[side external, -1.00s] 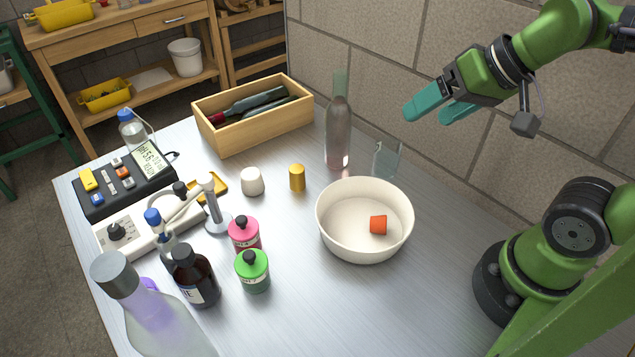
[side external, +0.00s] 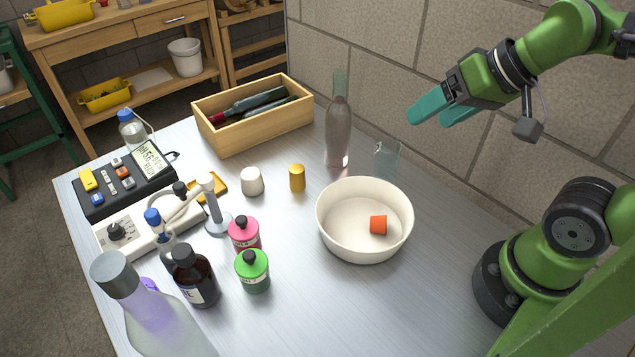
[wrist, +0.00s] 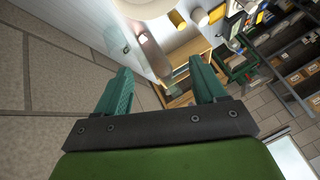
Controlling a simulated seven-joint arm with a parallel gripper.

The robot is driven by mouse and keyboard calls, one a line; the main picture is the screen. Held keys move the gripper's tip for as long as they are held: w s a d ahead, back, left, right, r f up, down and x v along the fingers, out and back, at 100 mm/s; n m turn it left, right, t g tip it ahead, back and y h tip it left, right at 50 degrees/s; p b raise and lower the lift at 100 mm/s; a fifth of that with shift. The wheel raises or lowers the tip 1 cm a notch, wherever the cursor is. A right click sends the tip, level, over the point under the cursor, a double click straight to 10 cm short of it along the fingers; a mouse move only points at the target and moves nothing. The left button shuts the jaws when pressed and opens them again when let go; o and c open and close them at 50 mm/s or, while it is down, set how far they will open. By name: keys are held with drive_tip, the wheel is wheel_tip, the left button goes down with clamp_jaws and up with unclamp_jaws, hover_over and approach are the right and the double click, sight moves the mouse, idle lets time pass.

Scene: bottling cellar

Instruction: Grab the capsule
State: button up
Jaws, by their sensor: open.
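Two small pieces could be the capsule, and I cannot tell which. One is a gold cylinder (side external: 297,178) standing upright on the table beside a white cup; it also shows near the top of the wrist view (wrist: 178,19). The other is an orange-red, cup-like piece (side external: 378,225) lying on its side inside the white bowl (side external: 335,232). My gripper (side external: 429,114) is open and empty, high above the table's back right, well apart from both. Its two teal fingers (wrist: 163,84) stand wide apart in the wrist view with nothing between them.
A tall clear bottle (side external: 338,135) and a drinking glass (side external: 387,159) stand behind the bowl. A wooden box (side external: 262,133) holds bottles. A white cup (side external: 252,181), pink bottle (side external: 243,233) and green bottle (side external: 253,272) stand left. The front right tabletop is clear.

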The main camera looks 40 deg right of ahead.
drive_tip(key=n+g+h, duration=0.2)
drive_tip(key=n+g, duration=0.5)
drive_tip(key=n, duration=0.1)
approach(296, 168)
wheel_tip(296, 168, down, 6)
drive_tip(key=shift+d+f, duration=0.1)
drive_tip(key=shift+w+f, duration=0.1)
drive_tip(key=shift+f, duration=2.95)
drive_tip(key=shift+c, duration=0.3)
